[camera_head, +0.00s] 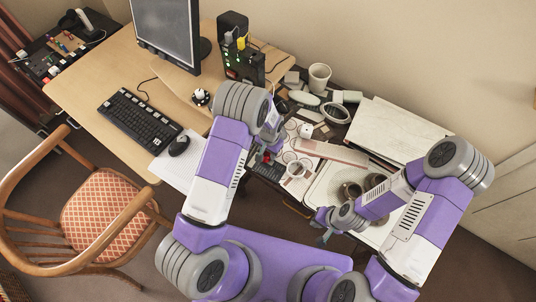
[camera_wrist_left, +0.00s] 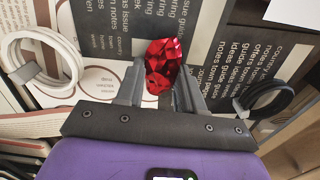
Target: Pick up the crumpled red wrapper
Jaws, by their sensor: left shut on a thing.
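The crumpled red wrapper (camera_wrist_left: 163,62) is shiny and faceted, and sits between the fingers of my left gripper (camera_wrist_left: 160,88) in the left wrist view. The fingers are shut on it. Printed dark and pale papers lie behind it, and I cannot tell how far above them it is held. In the head view my left gripper (camera_head: 266,150) is over the cluttered side of the desk, and the wrapper is mostly hidden or too small to make out there. My right gripper (camera_head: 324,226) is at the front of the desk near the cups, and its jaw state is unclear.
A white cable coil (camera_wrist_left: 40,62) and a black coil (camera_wrist_left: 264,98) flank the left gripper. Two dark cups (camera_head: 352,190) stand on a tray near my right arm. A white cup (camera_head: 318,78), a keyboard (camera_head: 140,120) and a monitor (camera_head: 168,30) are farther back. A chair (camera_head: 100,215) stands left.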

